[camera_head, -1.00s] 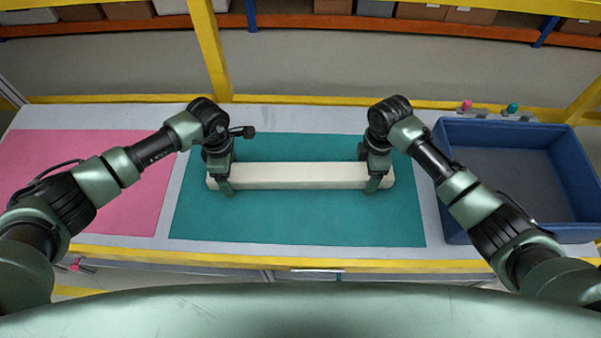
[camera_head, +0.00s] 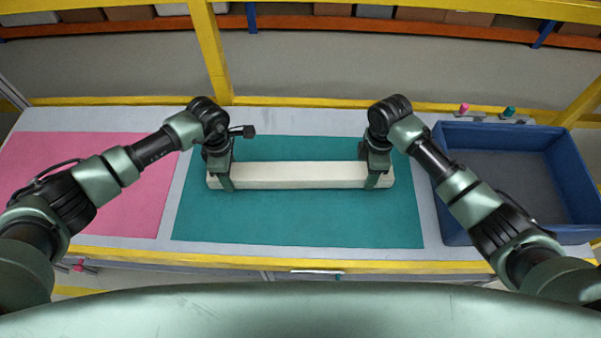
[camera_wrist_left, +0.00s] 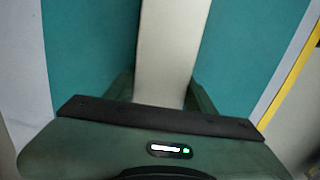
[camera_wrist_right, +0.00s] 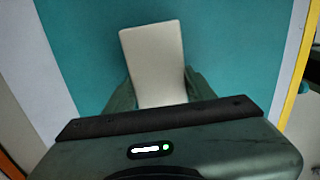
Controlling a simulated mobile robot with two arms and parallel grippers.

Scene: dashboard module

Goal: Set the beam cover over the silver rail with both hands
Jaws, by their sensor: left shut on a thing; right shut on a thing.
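The beam cover (camera_head: 298,175) is a long off-white bar lying left to right over the teal mat (camera_head: 300,225) in the head view. My left gripper (camera_head: 226,180) is shut on it near its left end. My right gripper (camera_head: 378,176) is shut on it near its right end. The cover looks level. It runs between the fingers in the left wrist view (camera_wrist_left: 168,50) and the right wrist view (camera_wrist_right: 155,60). The height of any gap under it is hard to tell. I see no silver rail in any view.
A pink mat (camera_head: 70,180) lies on the table's left side. A deep blue bin (camera_head: 510,165) stands at the right, close to my right arm. Small pink and green-topped parts (camera_head: 508,112) sit behind the bin. The teal mat is bare in front of the cover.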

